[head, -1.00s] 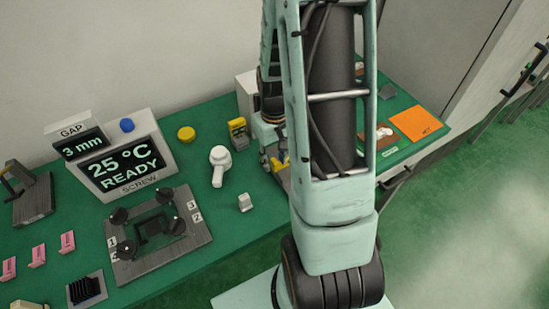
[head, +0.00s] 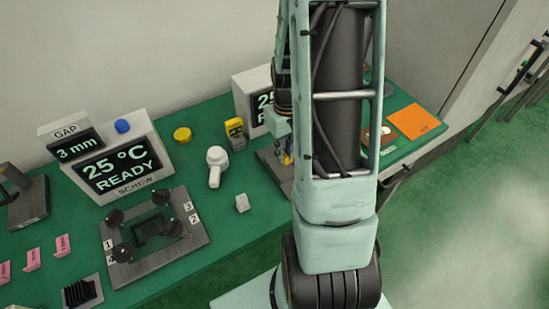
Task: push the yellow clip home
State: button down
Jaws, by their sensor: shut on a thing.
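My gripper (head: 284,158) is at the right part of the green bench, low over a dark fixture plate (head: 268,160). My own arm hides most of it and of the plate. A small patch of yellow, which looks like the yellow clip (head: 289,160), shows at the fingers. The gripper appears shut on it. The clip's outline and how it sits against the fixture are hidden, so I cannot tell whether it touches its seat.
A second display (head: 252,100) stands behind the gripper, partly covered by my arm. An orange sheet (head: 418,121) lies at the right.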

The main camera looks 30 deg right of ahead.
jog(key=shift+d, duration=0.5)
jog(key=c, duration=2)
grip_release()
jog(key=shift+d, duration=0.15)
jog(key=shift+o, duration=0.2)
notch_tip(320, 180, up, 12)
